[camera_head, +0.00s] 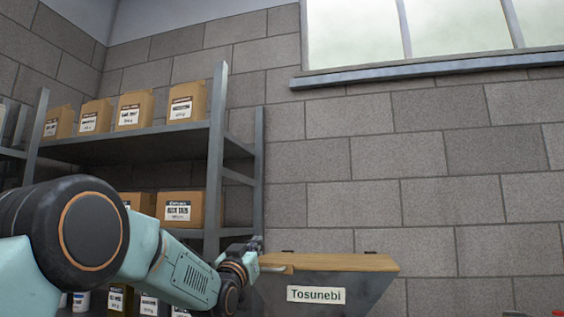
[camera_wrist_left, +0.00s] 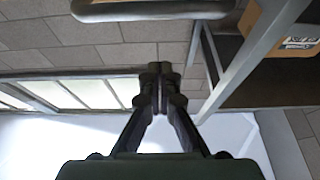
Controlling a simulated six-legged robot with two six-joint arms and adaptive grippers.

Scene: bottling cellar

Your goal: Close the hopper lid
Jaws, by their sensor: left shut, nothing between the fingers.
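The grey hopper (camera_head: 345,292) with a "Tosunebi" label stands low in the head view, right of my left arm. Its wooden lid (camera_head: 345,262) lies flat across the top, looking level with the rim. A pale bar like a handle (camera_head: 273,268) shows at the lid's left front. My left gripper (camera_head: 257,243) is just above and left of the lid's left end; whether it touches is unclear. In the left wrist view its fingers (camera_wrist_left: 160,88) are together, with nothing between them. My right gripper is not in view.
A metal shelf rack (camera_head: 216,160) with several cardboard boxes (camera_head: 187,102) stands behind my left arm. A block wall (camera_head: 430,170) with a window (camera_head: 440,25) is behind the hopper. A grey rounded bar (camera_wrist_left: 150,10), unidentified, crosses the top of the wrist view.

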